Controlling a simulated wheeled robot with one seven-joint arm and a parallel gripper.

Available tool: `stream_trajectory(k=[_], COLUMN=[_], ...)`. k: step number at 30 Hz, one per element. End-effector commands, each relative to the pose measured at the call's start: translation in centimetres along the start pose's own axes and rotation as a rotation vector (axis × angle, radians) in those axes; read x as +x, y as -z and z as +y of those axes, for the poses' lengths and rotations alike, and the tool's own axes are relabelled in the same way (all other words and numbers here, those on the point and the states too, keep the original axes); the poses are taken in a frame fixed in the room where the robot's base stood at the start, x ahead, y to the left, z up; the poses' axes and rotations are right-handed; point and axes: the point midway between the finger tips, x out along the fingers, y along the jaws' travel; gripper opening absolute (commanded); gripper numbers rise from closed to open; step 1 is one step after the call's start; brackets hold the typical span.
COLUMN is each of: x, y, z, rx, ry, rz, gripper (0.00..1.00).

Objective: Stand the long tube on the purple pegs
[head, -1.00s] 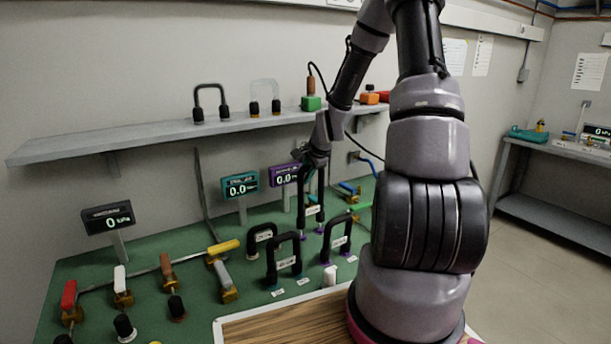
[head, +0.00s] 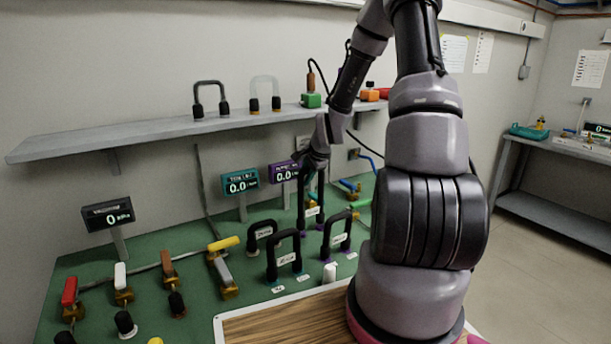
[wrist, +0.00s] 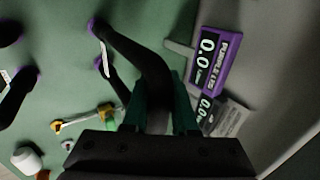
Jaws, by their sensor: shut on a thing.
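The long tube (head: 302,203) is a tall black inverted U with a white label, standing upright over the green board. In the wrist view the long tube (wrist: 150,68) runs from between my fingers down to the board. My gripper (head: 316,163) is shut on its top bend; the green fingers of my gripper (wrist: 158,108) sit either side of it. Purple pegs (wrist: 96,26) show as rings at its lower ends. The ends look at or very near the pegs; whether they are fully seated I cannot tell.
Shorter black tubes (head: 283,256) stand close by at the front and left. A purple display (head: 284,173) reading 0.0 and a teal display (head: 241,184) stand behind. Valves with coloured handles (head: 223,244) lie left. A grey shelf (head: 150,138) runs along the wall.

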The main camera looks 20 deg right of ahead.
Motion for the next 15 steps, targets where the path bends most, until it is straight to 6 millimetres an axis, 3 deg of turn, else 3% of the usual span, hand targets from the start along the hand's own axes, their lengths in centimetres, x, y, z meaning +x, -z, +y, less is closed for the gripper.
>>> stream_trajectory(k=[15], x=[1.09], y=[0.0], z=[0.73], rx=[0.0], ry=[0.0], rz=[0.0], gripper=[0.0])
